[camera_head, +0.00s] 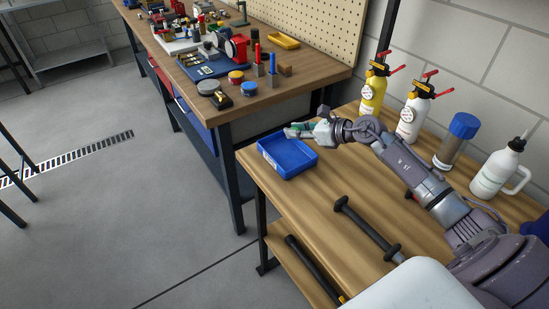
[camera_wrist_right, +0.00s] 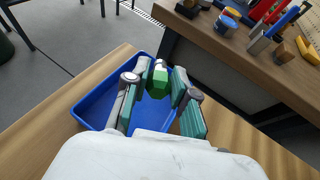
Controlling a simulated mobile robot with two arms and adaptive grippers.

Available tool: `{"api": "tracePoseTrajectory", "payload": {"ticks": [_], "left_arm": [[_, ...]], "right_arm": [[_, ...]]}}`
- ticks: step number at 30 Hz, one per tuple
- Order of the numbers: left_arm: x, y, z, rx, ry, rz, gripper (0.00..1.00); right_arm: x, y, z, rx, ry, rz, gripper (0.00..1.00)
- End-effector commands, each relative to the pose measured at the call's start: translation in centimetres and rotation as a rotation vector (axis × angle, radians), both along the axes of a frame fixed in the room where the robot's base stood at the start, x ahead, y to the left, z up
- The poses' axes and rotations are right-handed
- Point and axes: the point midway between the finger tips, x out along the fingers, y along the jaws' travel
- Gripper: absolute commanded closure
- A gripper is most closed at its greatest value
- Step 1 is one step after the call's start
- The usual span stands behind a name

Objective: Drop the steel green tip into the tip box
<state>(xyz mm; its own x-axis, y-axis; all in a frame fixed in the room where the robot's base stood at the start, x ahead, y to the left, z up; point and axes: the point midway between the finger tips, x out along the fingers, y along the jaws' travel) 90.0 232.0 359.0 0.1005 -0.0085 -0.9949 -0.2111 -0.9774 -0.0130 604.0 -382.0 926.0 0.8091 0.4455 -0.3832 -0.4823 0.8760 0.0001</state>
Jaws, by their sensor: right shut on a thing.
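The steel green tip (camera_wrist_right: 159,82) shows in the right wrist view between the fingers of my right gripper (camera_wrist_right: 158,84), which is shut on it. The blue tip box (camera_wrist_right: 92,106) lies below and behind the gripper in that view. In the head view the tip box (camera_head: 303,166) is an open blue tray near the far left corner of the wooden table. My right gripper (camera_head: 290,131) is over the back part of the box there, above its rim. The tip is too small to make out clearly in the head view. My left gripper does not show.
Yellow (camera_head: 373,90) and white (camera_head: 413,110) extinguisher-like bottles, a blue-capped jar (camera_head: 455,142) and a white jug (camera_head: 499,170) stand along the wall. A dark bar (camera_head: 367,228) lies on the table. A cluttered workbench (camera_head: 275,92) stands beyond a gap.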

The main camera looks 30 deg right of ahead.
Motion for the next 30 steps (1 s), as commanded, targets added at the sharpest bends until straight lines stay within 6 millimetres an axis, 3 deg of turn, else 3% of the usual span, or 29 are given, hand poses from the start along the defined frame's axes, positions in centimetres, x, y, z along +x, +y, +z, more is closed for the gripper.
{"api": "tracePoseTrajectory", "payload": {"ticks": [4,12,23,24,28,30], "left_arm": [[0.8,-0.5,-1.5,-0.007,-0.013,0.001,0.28],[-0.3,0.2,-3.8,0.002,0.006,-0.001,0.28],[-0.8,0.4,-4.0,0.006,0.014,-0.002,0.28],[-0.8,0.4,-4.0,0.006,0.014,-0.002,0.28],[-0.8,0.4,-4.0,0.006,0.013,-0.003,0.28],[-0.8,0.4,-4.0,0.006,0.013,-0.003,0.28]], "right_arm": [[0.0,0.1,-2.0,0.001,0.001,0.001,1.0],[0.0,0.1,-4.9,0.001,-0.001,0.001,1.0],[0.0,0.1,-5.3,0.0,0.0,0.001,1.0],[0.0,0.1,-5.3,0.0,0.0,0.001,0.68],[0.0,0.1,-5.3,0.0,0.0,0.001,0.46],[0.0,0.1,-5.3,0.0,0.0,0.001,0.45]]}}
